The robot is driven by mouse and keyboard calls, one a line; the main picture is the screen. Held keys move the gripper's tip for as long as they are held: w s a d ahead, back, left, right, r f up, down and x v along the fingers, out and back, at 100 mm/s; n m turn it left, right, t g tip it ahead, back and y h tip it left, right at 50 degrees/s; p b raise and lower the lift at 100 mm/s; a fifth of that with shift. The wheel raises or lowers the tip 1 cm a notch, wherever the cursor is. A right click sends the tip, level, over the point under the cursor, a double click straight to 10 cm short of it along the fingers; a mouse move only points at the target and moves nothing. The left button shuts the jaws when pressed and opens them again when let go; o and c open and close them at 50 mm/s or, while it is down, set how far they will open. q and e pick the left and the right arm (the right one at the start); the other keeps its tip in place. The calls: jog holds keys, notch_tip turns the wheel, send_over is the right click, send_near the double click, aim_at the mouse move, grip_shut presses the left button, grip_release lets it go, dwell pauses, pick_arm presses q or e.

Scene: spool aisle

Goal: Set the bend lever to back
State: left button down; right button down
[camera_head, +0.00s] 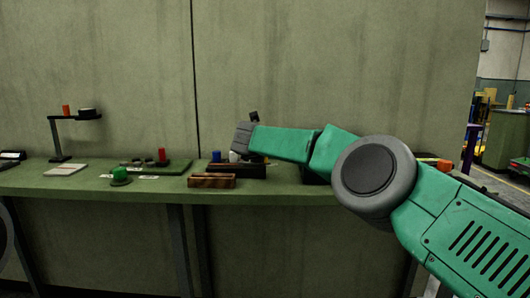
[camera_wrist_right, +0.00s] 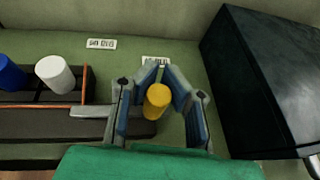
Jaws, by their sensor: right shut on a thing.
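In the right wrist view my right gripper (camera_wrist_right: 161,78) has its fingers around a yellow cylinder (camera_wrist_right: 157,95). The gripper is shut on it. The cylinder stands by the right end of a dark base (camera_wrist_right: 75,123), where a light grey bar (camera_wrist_right: 91,111) also lies. Which part is the bend lever is not clear; the yellow cylinder may be its handle. In the head view my right arm reaches in from the right, and its fingers and the yellow cylinder are hidden. My left gripper is not in view.
A blue cylinder (camera_wrist_right: 10,74) and a white cylinder (camera_wrist_right: 55,74) stand left of the gripper. A large black box (camera_wrist_right: 265,85) stands close on its right. On the green bench (camera_head: 85,188) are brown blocks (camera_head: 211,181), a green knob (camera_head: 120,173) and a stand (camera_head: 56,138). A wall rises behind.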

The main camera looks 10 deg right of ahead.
jog(key=shift+s+a+f, duration=0.15)
jog(key=shift+a+f, duration=0.25)
jog(key=shift+f, duration=0.25)
jog(key=c, duration=1.7)
grip_release()
jog(key=shift+s, duration=0.1)
jog(key=shift+o, duration=1.4)
jog(key=shift+s+r, duration=0.15)
jog(key=shift+r, duration=0.3)
jog(key=shift+r, duration=0.25)
jog(key=v, duration=1.1)
jog(key=shift+s+a, duration=0.3)
